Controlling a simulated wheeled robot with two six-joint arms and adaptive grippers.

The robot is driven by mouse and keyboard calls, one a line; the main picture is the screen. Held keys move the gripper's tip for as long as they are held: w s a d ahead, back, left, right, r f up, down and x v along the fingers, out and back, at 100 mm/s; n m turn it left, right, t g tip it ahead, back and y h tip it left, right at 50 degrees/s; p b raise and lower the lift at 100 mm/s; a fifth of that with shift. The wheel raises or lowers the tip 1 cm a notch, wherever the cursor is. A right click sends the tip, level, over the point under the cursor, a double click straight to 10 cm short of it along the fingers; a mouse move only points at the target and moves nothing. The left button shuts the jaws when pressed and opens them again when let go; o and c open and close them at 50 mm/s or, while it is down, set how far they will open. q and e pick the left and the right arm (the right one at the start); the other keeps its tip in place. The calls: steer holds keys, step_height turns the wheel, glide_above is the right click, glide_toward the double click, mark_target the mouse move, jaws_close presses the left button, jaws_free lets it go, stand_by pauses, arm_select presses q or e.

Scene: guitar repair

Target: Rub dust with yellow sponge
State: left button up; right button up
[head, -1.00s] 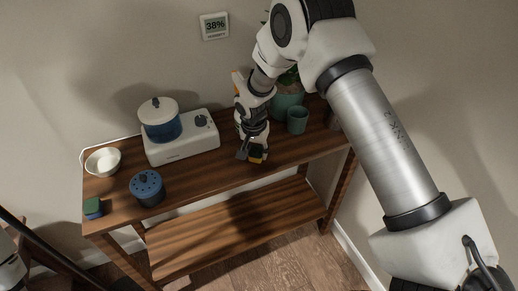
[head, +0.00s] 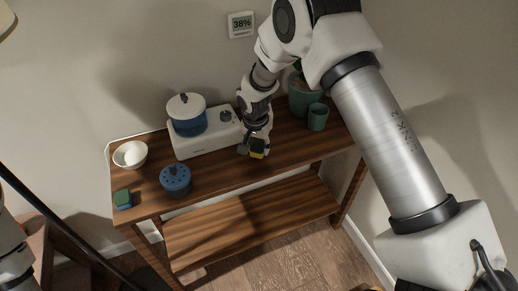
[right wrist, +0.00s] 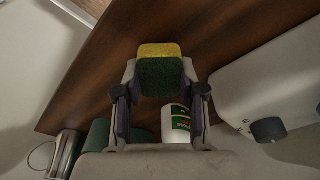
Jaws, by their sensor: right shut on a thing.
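The yellow sponge (head: 258,149) has a dark green scouring side. My right gripper (head: 256,143) is shut on it, just over the wooden table (head: 215,178), right of the white cooker. I cannot tell whether the sponge touches the tabletop. In the right wrist view, the sponge's yellow part (right wrist: 161,50) and green side (right wrist: 160,78) show between the two fingers of my right gripper (right wrist: 160,92). I cannot make out any dust. My left gripper is out of view; only part of my left arm shows at the left edge.
A white cooker (head: 212,145) bears a blue pot (head: 188,120). A white bowl (head: 130,154), a blue lidded pot (head: 175,178) and a green-blue sponge (head: 122,198) stand left. A green cup (head: 317,117) and a plant pot (head: 303,97) are right. A white bottle (right wrist: 178,123) shows in the wrist view.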

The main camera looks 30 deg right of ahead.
steer(key=shift+s+d+r+p, duration=0.1)
steer(key=shift+r+p, duration=0.2)
steer(key=shift+r, duration=0.15)
steer(key=shift+s+d+r+p, duration=0.1)
steer(key=shift+r+p, duration=0.15)
steer(key=shift+r, duration=0.2)
step_height(320, 180, up, 2)
steer(key=shift+w+a+r+p, duration=0.1)
steer(key=shift+a+p, duration=0.05)
steer(key=shift+p, duration=0.7)
steer(key=shift+r+p, duration=0.45)
steer(key=shift+r, duration=0.25)
